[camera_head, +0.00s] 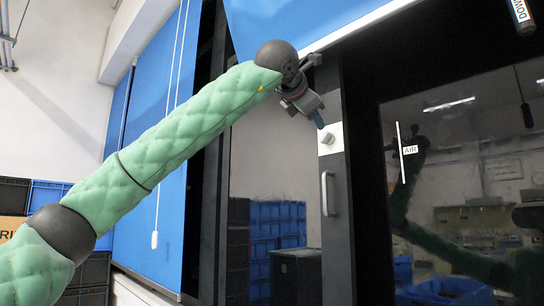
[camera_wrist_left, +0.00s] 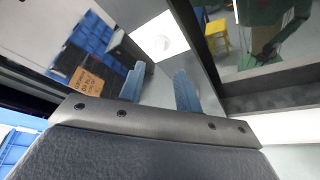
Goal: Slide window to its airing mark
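The window's dark sash frame (camera_head: 337,235) stands upright at the centre right of the head view, with a pale vertical handle (camera_head: 328,193). Above the handle is a white plate with a round knob (camera_head: 330,138), also in the left wrist view (camera_wrist_left: 161,43). The airing mark is a white vertical line with an AIR label (camera_head: 410,150), to the right of the sash frame. My left gripper (camera_head: 319,121) is just up and left of the knob. In the wrist view its two blue fingers (camera_wrist_left: 160,88) are apart with nothing between them. My right gripper is not in view.
Blue blinds (camera_head: 272,22) hang above and at the left, with a white pull cord (camera_head: 155,240). Blue and dark crates (camera_head: 50,192) are stacked at the left. The dark glass reflects the room and robot.

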